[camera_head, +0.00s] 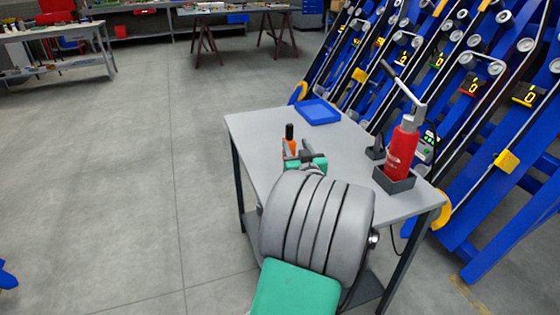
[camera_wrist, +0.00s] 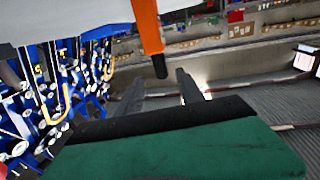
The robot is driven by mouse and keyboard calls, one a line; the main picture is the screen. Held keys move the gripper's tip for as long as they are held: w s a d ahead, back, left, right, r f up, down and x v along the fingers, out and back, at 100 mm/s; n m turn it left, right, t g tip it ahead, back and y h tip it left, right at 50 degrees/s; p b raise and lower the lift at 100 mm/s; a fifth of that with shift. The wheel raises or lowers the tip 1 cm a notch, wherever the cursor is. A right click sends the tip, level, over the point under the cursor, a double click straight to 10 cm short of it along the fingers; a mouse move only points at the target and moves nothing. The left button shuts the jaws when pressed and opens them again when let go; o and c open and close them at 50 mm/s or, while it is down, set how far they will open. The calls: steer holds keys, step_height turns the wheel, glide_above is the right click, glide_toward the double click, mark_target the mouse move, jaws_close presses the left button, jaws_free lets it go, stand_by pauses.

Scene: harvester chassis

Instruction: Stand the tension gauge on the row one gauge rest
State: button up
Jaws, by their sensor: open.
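An upright orange rod with a black upper end (camera_head: 290,140), seemingly the tension gauge, stands at the table's left side. In the wrist view the orange rod (camera_wrist: 147,25) appears upside down, black end downward. My gripper (camera_head: 304,160) is right at it, with green and dark parts showing. In the wrist view my gripper (camera_wrist: 160,82) has its two grey fingers apart, one on each side of the rod's line. I cannot tell whether they touch it. The rod's lower part is hidden in the head view. I cannot pick out the row one gauge rest for certain.

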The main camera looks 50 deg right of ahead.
steer(key=w+a+f+n+g+y, duration=0.1)
steer(key=w+a+f+n+y, duration=0.2)
steer(key=a, duration=0.5)
steer(key=w+a+f+n+y, duration=0.1)
steer(key=w+a+y, duration=0.3)
steer(key=a, duration=0.5)
steer(key=w+a+f+n+g+y, duration=0.1)
steer(key=w+a+f+n+y, duration=0.15)
steer(key=w+a, duration=0.4)
steer(key=s+a+f+n+g+y, duration=0.1)
steer(key=s+a+f+g, duration=0.2)
steer(key=a, duration=0.6)
steer(key=s+a+f+g+y, duration=0.1)
steer(key=s+a+g, duration=0.1)
steer(key=s+a, duration=0.45)
steer(key=s+a+f+g, duration=0.1)
steer(key=s+a+g, duration=0.3)
steer(key=s+a, duration=0.5)
steer(key=shift+s+f, duration=0.4)
